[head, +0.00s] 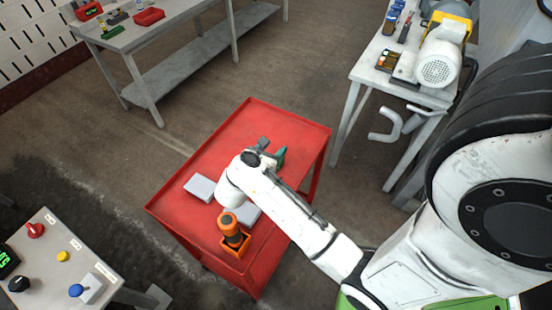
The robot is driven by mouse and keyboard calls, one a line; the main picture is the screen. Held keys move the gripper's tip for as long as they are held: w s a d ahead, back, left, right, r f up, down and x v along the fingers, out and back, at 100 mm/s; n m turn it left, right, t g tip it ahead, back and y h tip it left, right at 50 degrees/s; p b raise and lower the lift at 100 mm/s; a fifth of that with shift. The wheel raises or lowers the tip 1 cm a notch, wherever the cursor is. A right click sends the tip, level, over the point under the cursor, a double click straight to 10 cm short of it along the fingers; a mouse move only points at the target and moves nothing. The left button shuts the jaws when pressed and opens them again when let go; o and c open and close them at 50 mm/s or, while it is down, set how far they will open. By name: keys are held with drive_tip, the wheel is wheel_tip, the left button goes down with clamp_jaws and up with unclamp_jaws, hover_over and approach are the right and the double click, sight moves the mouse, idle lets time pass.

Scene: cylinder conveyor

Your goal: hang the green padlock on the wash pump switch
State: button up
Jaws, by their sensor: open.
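A small green object (281,156), likely the green padlock, lies on the red cart near its far right part. It is partly hidden by my gripper. My gripper (268,152) is open, low over the cart and right beside the green object. I cannot tell whether they touch. A control panel (50,262) stands at the lower left. It carries a red knob (35,230), a black knob (19,284), a yellow button (63,256) and a blue knob (76,290) on a pale plate. Its labels are too small to read, so I cannot tell which is the wash pump switch.
The red cart (170,206) also holds two grey boxes, one (200,187) clear and one (248,213) partly behind my arm, and an orange and black tool (231,231). A workbench (140,38) stands back left, another table (372,68) with a machine back right. Floor between is clear.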

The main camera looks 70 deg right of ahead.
drive_tip(key=shift+f+b, duration=0.45)
wheel_tip(320, 180, down, 9)
drive_tip(key=b, duration=0.9)
drive_tip(key=shift+f, duration=0.1)
drive_tip(key=shift+r+p+x, duration=0.1)
drive_tip(key=shift+p+x, duration=0.2)
drive_tip(key=shift+x, duration=1.6)
drive_tip(key=shift+r+p+x, duration=0.15)
drive_tip(key=shift+p+x, duration=0.1)
drive_tip(key=shift+x, duration=1.6)
drive_tip(key=shift+s+d, duration=0.1)
drive_tip(key=shift+s, duration=0.05)
drive_tip(key=shift+c, duration=0.4)
clamp_jaws()
